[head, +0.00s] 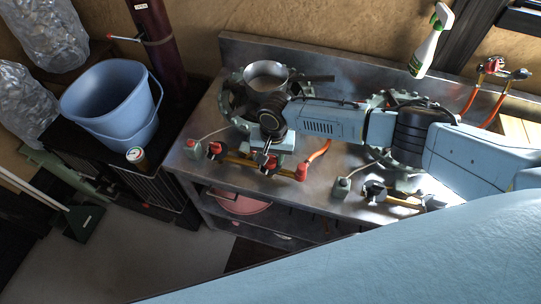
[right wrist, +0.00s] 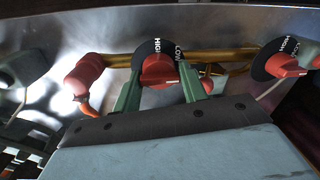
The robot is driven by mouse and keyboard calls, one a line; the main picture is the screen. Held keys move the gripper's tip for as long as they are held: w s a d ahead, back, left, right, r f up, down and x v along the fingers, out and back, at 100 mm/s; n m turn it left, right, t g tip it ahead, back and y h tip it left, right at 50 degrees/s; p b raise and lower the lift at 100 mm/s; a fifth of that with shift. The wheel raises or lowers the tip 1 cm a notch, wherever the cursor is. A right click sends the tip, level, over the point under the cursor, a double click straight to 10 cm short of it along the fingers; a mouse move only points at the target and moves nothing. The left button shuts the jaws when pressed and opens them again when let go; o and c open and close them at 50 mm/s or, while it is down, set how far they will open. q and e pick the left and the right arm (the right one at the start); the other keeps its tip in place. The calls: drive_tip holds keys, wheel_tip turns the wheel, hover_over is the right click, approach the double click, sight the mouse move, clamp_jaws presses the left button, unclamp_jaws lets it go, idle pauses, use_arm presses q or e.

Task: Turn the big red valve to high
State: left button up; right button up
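My right gripper (head: 266,158) points down at the front of the metal counter, over a row of red valves. In the right wrist view its two green fingers (right wrist: 160,85) straddle a red valve knob (right wrist: 160,70) on a black dial marked HIGH at upper left and LOW at upper right. The knob fills most of the gap; whether both fingers press on it cannot be told. A second red knob (right wrist: 288,66) on a similar dial stands to the right; it also shows in the head view (head: 215,149). My left gripper is not in view.
A metal pot (head: 266,72) stands on the burner behind my gripper. An orange hose (head: 320,151) runs from a red fitting (head: 301,172) beside the valves. A spray bottle (head: 430,42) is at the back. A blue bucket (head: 112,105) stands on the dark cabinet at left.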

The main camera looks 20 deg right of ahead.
drive_tip(key=shift+d, duration=0.1)
drive_tip(key=c, duration=0.4)
drive_tip(key=n+p, duration=0.2)
drive_tip(key=shift+s+n, duration=0.1)
drive_tip(key=shift+n, duration=0.2)
drive_tip(key=shift+n+p, duration=0.4)
drive_tip(key=shift+n, duration=0.5)
drive_tip(key=n, duration=0.2)
drive_tip(key=shift+n+g, duration=0.3)
drive_tip(key=shift+n, duration=0.1)
drive_tip(key=n, duration=1)
drive_tip(key=shift+w+n+g+h, duration=0.25)
drive_tip(key=shift+n+g+h, duration=0.05)
drive_tip(key=shift+n, duration=0.1)
